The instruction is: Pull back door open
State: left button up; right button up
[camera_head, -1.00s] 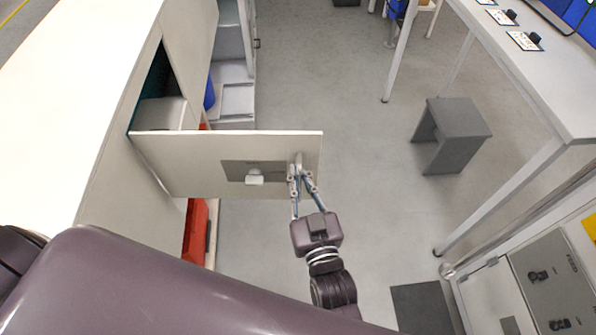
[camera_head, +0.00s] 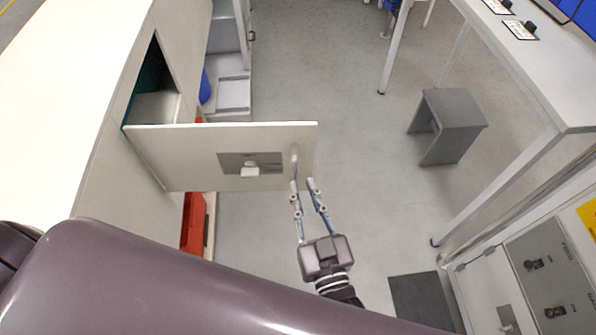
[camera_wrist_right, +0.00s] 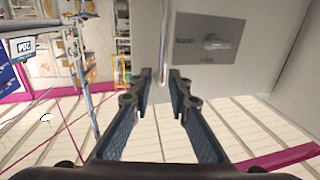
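The door (camera_head: 190,150) is a pale panel hinged on the white cabinet at left, and it stands swung out from the cabinet opening. A vertical bar handle (camera_head: 295,160) sits near its free edge, beside a grey plate with a white knob (camera_head: 250,170). In the right wrist view the handle (camera_wrist_right: 163,45) shows ahead of the spread fingers (camera_wrist_right: 160,80). My left gripper is not in view.
The open compartment (camera_head: 155,95) shows a grey box inside. A red item (camera_head: 193,222) is below the door. A grey stool (camera_head: 448,125) and a white table (camera_head: 530,70) stand at right. The floor between is clear.

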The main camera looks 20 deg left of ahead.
jog(key=v, duration=0.5)
jog(key=shift+s, duration=0.1)
dwell(0.3)
